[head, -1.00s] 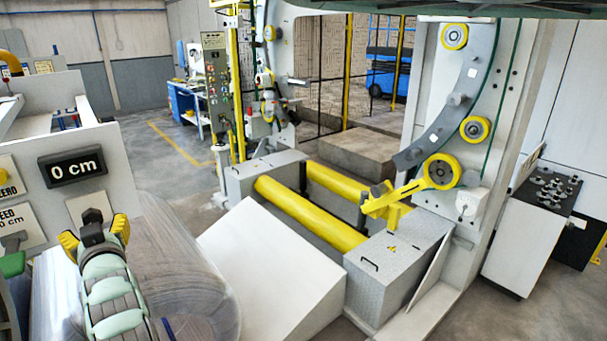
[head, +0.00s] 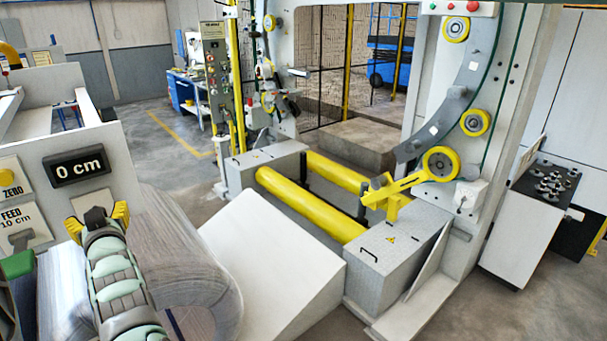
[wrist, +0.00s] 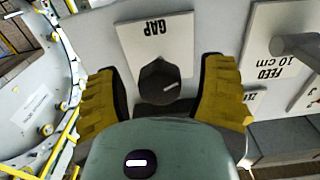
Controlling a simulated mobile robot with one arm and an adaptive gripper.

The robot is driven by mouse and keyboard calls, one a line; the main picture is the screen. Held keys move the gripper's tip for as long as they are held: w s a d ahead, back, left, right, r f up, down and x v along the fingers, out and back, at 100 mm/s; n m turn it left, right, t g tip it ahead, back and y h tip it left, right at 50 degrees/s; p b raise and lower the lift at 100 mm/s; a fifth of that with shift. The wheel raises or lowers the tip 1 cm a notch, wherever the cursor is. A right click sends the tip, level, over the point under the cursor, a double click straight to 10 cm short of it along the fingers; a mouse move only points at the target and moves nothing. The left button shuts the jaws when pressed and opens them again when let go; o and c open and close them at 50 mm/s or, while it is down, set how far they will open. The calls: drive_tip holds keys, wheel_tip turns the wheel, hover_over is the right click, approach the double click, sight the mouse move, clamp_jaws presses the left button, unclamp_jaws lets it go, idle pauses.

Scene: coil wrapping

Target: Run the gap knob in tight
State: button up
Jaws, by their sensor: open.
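The gap knob (wrist: 160,82) is a dark, faceted knob with a short white mark, on a white plate (wrist: 158,42) lettered GAP, upside down in the wrist view. My gripper (wrist: 162,90) has yellow padded fingers, one on each side of the knob, open with space between pads and knob. In the head view my gripper (head: 98,222) is at the machine's panel at left, and its fingers partly hide the knob (head: 95,215). I cannot tell how far the knob is turned in.
A display (head: 76,168) reads 0 cm above the knob. A FEED 10 cm plate (head: 18,226) with a grey lever and a yellow ZERO button (head: 9,170) sit left of it. A large wrapped roll (head: 180,265) lies right of my arm. Yellow rollers (head: 310,208) stand beyond.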

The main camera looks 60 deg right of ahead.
drive_tip(key=c, duration=1.2)
clamp_jaws()
drive_tip(key=shift+f+m+b, duration=0.1)
drive_tip(key=shift+m+b, duration=0.2)
drive_tip(key=shift+b, duration=0.1)
